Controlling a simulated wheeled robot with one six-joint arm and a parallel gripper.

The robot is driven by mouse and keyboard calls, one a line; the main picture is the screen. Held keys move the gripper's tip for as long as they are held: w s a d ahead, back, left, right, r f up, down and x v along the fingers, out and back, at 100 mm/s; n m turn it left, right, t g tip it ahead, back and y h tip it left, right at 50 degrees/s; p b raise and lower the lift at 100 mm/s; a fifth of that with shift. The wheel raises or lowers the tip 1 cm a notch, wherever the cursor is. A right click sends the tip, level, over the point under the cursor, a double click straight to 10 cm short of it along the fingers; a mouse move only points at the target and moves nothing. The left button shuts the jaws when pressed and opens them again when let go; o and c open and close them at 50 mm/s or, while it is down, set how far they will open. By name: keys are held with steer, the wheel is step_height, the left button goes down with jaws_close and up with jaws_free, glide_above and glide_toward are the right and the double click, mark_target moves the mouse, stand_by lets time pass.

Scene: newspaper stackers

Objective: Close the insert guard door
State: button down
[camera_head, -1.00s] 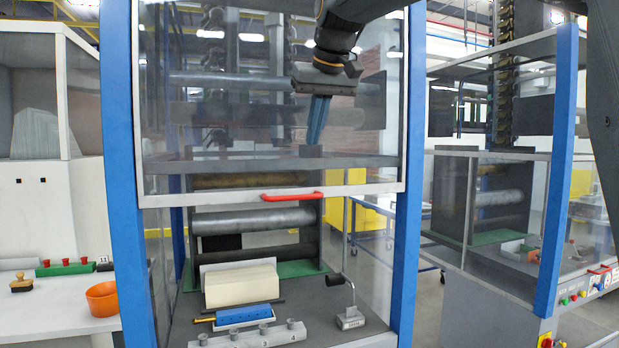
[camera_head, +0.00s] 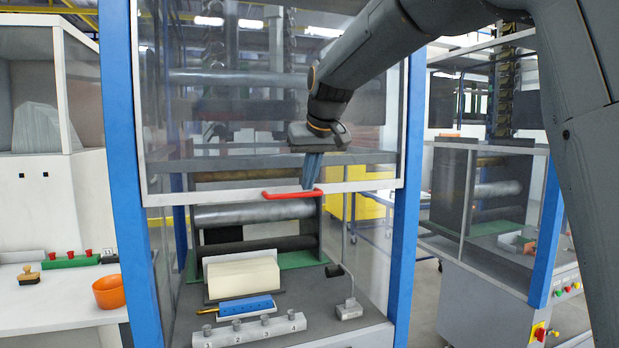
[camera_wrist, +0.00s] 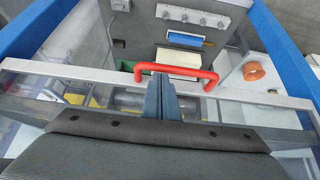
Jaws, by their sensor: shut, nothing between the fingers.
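The insert guard door (camera_head: 360,187) is a clear panel in a light metal frame between two blue posts. It is raised, and the opening below it shows the rollers and a cream block. Its red handle (camera_head: 291,193) is on the bottom rail. My gripper (camera_head: 309,186) points down with its blue fingers shut and empty, at the right end of the handle in the head view. In the wrist view the fingers (camera_wrist: 159,95) overlap the middle of the red handle (camera_wrist: 178,69). I cannot tell whether they touch it.
Below the door are a cream block (camera_head: 243,276), a blue piece (camera_head: 245,307), a grey knobbed bar (camera_head: 250,332) and a small lever stand (camera_head: 348,308). A side bench at left holds an orange bowl (camera_head: 109,292). A second caged machine stands at right.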

step_height(320, 180, down, 49)
steer(key=b, duration=2.1)
